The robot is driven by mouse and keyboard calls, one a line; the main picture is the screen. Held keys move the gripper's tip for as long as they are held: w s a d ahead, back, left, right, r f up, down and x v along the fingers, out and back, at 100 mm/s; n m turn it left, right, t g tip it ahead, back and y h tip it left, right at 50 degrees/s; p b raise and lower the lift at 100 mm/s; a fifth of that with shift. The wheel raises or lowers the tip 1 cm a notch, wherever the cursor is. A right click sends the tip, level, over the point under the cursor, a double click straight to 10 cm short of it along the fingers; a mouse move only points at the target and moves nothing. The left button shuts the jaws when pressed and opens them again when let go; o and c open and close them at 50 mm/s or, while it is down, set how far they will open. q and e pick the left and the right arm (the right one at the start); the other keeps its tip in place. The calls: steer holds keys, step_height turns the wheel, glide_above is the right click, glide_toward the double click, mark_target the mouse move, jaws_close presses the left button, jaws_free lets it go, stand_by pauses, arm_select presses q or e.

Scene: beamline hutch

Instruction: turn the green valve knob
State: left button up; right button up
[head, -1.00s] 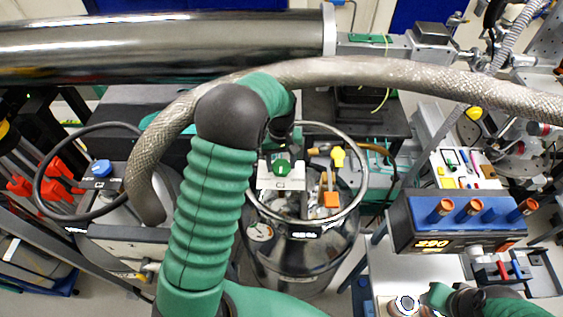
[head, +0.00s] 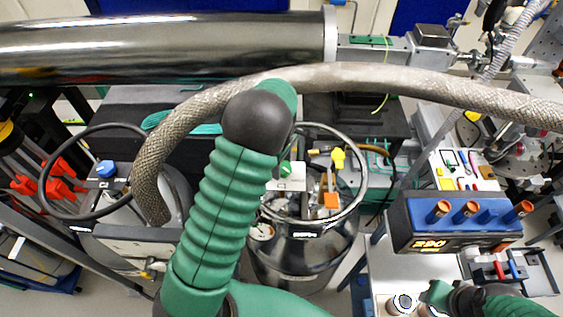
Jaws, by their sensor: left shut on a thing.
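The green valve knob (head: 287,168) sits on a pale block over the top of a shiny metal dewar (head: 305,255), in the middle of the head view. My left arm rises from the bottom and bends over at a dark elbow, which covers much of the area beside the knob. My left gripper (head: 287,155) reaches down from behind this elbow and is shut on the knob; its fingers are mostly hidden. My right gripper (head: 450,296) is low at the right, away from the knob, and its fingers are not clear.
A thick braided hose (head: 420,82) arches across just above my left arm. A metal ring (head: 362,185) surrounds the dewar top, with yellow (head: 338,157) and orange (head: 331,200) parts near the knob. A blue box with a lit display (head: 437,244) stands at right.

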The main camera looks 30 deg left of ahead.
mark_target(284, 166)
arm_select(q)
steer(key=shift+w+r+n, duration=0.15)
steer(key=shift+n, duration=0.65)
steer(key=o, duration=1.2)
steer(key=shift+o, duration=0.9)
steer(key=shift+d, duration=0.15)
step_height(284, 166, up, 17)
steer(key=b, duration=0.4)
steer(key=shift+f, duration=0.2)
